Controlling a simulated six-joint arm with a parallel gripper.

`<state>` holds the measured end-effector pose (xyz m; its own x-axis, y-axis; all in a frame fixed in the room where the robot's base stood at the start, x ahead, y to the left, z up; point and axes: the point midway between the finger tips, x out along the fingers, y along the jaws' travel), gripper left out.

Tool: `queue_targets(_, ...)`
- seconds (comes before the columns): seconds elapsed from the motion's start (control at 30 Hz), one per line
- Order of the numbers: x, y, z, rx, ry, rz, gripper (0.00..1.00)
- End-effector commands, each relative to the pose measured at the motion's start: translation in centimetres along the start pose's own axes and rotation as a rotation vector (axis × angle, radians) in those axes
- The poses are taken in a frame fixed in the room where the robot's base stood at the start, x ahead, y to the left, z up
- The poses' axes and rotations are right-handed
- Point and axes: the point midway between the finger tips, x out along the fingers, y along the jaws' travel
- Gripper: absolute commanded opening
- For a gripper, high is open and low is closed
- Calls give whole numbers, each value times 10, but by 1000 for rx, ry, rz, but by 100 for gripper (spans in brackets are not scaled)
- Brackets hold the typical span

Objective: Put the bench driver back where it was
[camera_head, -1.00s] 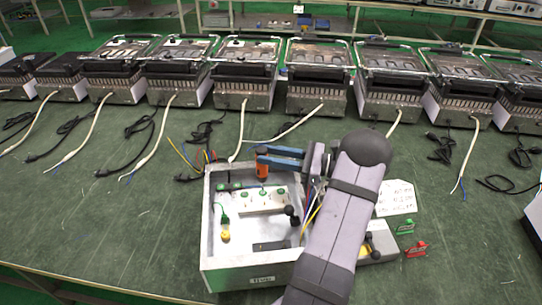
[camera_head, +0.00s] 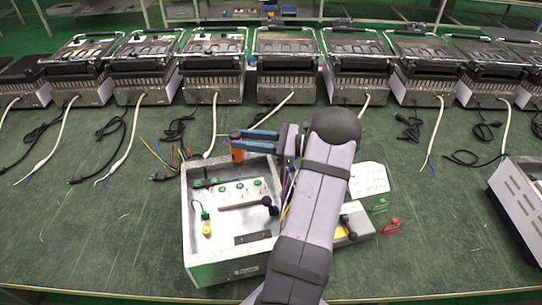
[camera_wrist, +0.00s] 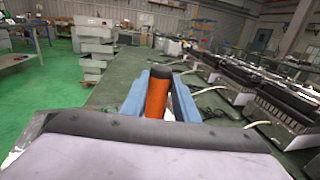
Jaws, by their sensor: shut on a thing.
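In the wrist view the orange handle (camera_wrist: 156,97), with a dark end, stands between the two blue fingers. The driver's lower end is not clear in the head view. I cannot tell how high it is above the box.
The open box holds green terminals (camera_head: 240,186), a lever with a black knob (camera_head: 268,201) and a yellow-and-green lead (camera_head: 206,226). Red (camera_head: 390,227) and green clips and a white card (camera_head: 368,179) lie to the right. Heaters with loose cords line the back.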

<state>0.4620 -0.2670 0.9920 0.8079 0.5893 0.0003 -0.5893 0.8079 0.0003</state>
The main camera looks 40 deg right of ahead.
Motion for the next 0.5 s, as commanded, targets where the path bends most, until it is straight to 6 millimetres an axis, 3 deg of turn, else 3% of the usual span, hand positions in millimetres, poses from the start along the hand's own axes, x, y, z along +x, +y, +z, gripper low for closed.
queue_targets(0.27,-33,-59,-10,-6,-1,-257,0)
queue_targets(0.5,-98,-125,-6,-7,-3,-600,0)
